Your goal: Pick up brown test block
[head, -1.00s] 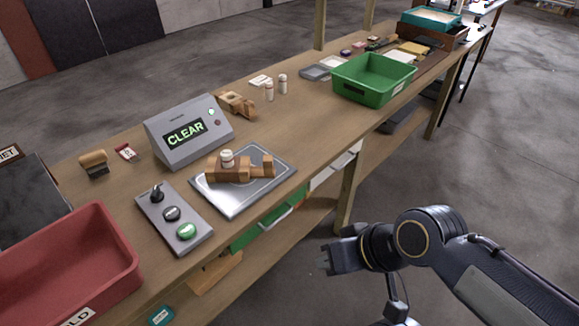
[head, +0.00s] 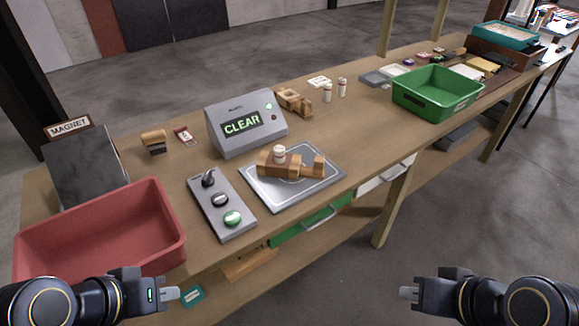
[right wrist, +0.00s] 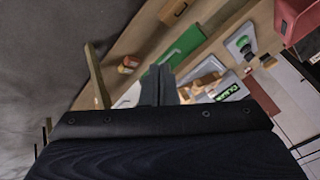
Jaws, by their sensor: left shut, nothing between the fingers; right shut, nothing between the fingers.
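A small brown block (head: 154,142) with a rounded top and darker lower part stands on the bench left of the grey display box; I cannot tell for sure whether it is the test block. A brown wooden toy-like piece (head: 308,166) lies on the metal tray (head: 264,200) with a small white-capped bottle (head: 279,154) on it. My left gripper (head: 170,294) is shut and empty, low in front of the red bin. My right gripper (head: 408,293) is shut and empty off the bench's front, away from both pieces. Its fingers show in the right wrist view (right wrist: 157,84).
The display box (head: 247,126) reads CLEAR. A control panel (head: 221,208) stands left of the tray. A red bin (head: 160,215) and dark MAGNET block (head: 85,168) stand at left, a green bin (head: 437,92) at right. Another wooden piece (head: 292,101) lies behind the display.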

